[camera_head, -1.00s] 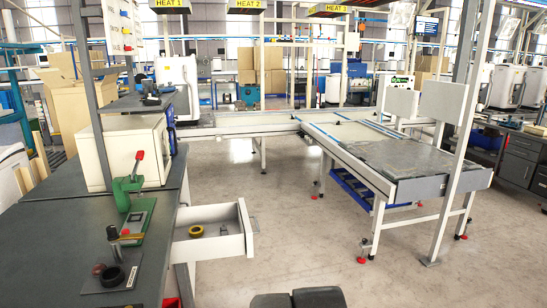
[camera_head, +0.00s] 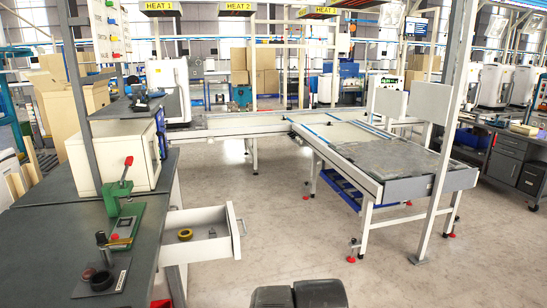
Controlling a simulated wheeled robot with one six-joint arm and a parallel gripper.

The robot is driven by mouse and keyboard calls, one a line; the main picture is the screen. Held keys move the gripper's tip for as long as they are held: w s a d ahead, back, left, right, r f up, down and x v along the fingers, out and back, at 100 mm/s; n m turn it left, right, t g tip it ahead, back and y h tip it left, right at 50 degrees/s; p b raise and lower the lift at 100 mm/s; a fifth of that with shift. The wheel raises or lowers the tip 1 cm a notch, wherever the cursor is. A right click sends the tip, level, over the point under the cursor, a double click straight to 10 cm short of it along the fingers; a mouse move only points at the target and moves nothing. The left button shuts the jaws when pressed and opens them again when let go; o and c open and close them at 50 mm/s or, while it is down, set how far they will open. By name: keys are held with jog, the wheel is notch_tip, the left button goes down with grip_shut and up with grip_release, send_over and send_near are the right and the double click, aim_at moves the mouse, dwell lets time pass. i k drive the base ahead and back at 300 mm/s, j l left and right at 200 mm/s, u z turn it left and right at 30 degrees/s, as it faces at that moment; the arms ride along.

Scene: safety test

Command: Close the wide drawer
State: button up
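The wide drawer (camera_head: 205,246) is white and pulled out from the right side of the dark-topped workbench (camera_head: 60,255). Its front panel (camera_head: 235,230) faces right and carries a grey handle (camera_head: 243,227). A yellow roll (camera_head: 185,234) and a small dark item (camera_head: 212,233) lie inside the drawer. My gripper is not visible. Two dark rounded shapes at the bottom centre seem to be part of my own body, and nothing of mine touches the drawer.
A green press (camera_head: 122,205) and a white box-like machine (camera_head: 118,152) stand on the workbench. A white-framed table (camera_head: 405,182) with a post (camera_head: 440,150) stands to the right. Bare floor (camera_head: 295,225) lies between drawer and table.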

aim_at(173, 251)
jog(key=j, duration=0.15)
jog(key=i+l, duration=0.2)
jog(key=i, duration=0.3)
jog(key=i+l, duration=0.2)
jog(key=i, duration=0.3)
jog(key=l+z, duration=0.05)
